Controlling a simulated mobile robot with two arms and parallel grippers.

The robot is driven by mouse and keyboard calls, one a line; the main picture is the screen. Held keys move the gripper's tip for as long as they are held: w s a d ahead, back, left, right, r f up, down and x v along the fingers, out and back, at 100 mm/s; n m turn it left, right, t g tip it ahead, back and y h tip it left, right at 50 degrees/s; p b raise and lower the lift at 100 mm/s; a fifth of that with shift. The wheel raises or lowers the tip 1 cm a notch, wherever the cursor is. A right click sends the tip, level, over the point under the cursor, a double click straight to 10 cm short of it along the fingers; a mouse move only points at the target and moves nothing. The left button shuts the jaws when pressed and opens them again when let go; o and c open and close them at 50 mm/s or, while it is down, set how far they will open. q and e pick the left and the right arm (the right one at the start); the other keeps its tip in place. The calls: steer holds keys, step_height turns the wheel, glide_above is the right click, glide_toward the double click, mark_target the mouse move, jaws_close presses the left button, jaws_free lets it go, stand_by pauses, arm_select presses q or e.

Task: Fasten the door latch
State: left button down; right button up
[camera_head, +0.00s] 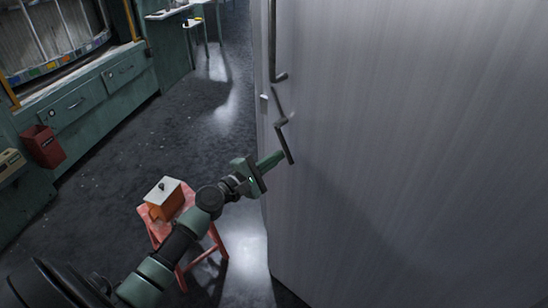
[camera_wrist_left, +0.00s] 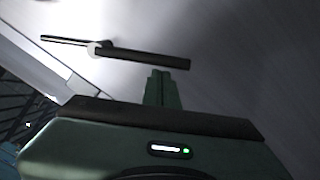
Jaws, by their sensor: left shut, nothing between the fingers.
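The door (camera_head: 400,150) is a large pale grey panel filling the right of the head view. Its latch (camera_head: 287,143) is a dark, cranked bar near the door's left edge, slanting downward. In the left wrist view the latch (camera_wrist_left: 145,59) shows as two dark arms joined at a light round pivot. My left gripper (camera_head: 280,156) is shut and empty, with its fingertips close to the lower end of the latch. In the wrist view the fingertips (camera_wrist_left: 161,73) lie just below the latch's right arm. I cannot tell whether they touch it. My right gripper is not in view.
A long dark door handle (camera_head: 272,40) runs vertically above the latch. Green cabinets (camera_head: 100,90) with a red bin (camera_head: 43,146) line the left. The dark floor between is mostly clear.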

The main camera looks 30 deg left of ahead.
arm_select(q)
steer(key=shift+d+r, duration=0.1)
steer(key=shift+d+n+p, duration=0.15)
steer(key=shift+n+p, duration=0.15)
steer(key=shift+p, duration=0.05)
steer(key=shift+d, duration=0.1)
steer(key=s+d+r+n+p, duration=0.1)
steer(key=d+r+n+p, duration=0.4)
steer(key=n+p, duration=0.5)
steer(key=shift+d+r+n+p, duration=0.25)
steer(key=shift+r+n+p, duration=0.15)
steer(key=shift+r+p, duration=0.35)
stand_by(0.4)
